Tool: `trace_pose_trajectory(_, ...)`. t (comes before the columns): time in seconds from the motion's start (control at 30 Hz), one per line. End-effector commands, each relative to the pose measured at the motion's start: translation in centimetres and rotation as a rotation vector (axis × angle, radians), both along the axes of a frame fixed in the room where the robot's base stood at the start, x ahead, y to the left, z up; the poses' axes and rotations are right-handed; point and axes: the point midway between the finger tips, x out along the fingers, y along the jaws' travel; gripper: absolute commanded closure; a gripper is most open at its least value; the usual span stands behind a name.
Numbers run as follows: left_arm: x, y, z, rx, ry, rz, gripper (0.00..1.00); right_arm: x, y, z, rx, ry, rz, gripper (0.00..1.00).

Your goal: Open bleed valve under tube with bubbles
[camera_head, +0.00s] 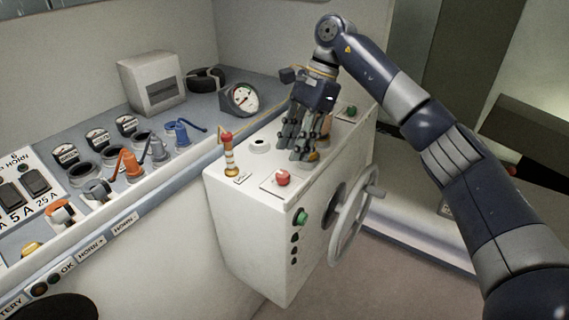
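I cannot make out a tube with bubbles or a bleed valve for certain. My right gripper (305,148) points down over the top of the white console box (250,225). A yellowish thing shows beside its fingertips, mostly hidden by them. I cannot tell whether the fingers touch it, or whether they are open or shut. A red-topped, banded yellow-and-white upright piece (229,158) stands left of the gripper. A red knob (282,178) sits in front of the gripper, and a green knob (350,111) sits behind it. My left gripper is not in view.
A grey handwheel (359,214) sticks out from the box's right side, near a green button (301,217). Orange levers (131,164) and blue levers (182,134), with several gauges, line the left panel. A round gauge (240,99) stands behind. Open floor lies at lower right.

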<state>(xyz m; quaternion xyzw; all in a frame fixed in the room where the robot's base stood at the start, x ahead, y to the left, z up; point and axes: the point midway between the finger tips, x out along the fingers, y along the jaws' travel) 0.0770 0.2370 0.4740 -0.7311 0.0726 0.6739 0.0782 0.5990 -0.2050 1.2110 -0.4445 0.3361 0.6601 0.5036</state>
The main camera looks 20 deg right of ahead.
Motion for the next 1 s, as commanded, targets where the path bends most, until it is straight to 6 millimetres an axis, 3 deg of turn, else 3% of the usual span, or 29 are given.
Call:
trace_pose_trajectory(0.07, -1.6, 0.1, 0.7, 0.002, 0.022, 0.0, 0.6, -0.3, 0.6, -1.3, 0.001, 0.004, 0.002, 0.67)
trace_pose_trajectory(0.17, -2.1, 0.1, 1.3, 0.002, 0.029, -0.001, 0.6, -0.4, 1.3, -3.0, 0.001, 0.004, 0.002, 0.67)
trace_pose_trajectory(0.5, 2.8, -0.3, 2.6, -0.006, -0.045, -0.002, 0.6, -0.7, 2.5, -6.0, 0.002, 0.001, 0.0, 0.67)
trace_pose_trajectory(0.73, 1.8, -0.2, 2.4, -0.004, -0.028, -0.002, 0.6, -0.7, 2.5, -6.1, 0.002, 0.0, 0.0, 0.67)
trace_pose_trajectory(0.77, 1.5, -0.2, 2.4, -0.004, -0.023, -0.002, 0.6, -0.7, 2.5, -6.1, 0.002, 0.0, 0.0, 0.7)
trace_pose_trajectory(0.9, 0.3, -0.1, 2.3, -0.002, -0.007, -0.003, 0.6, -0.7, 2.5, -6.1, 0.002, 0.0, 0.0, 1.0)
trace_pose_trajectory(1.0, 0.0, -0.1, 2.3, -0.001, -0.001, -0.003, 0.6, -0.7, 2.5, -6.1, 0.002, -0.001, 0.001, 1.0)
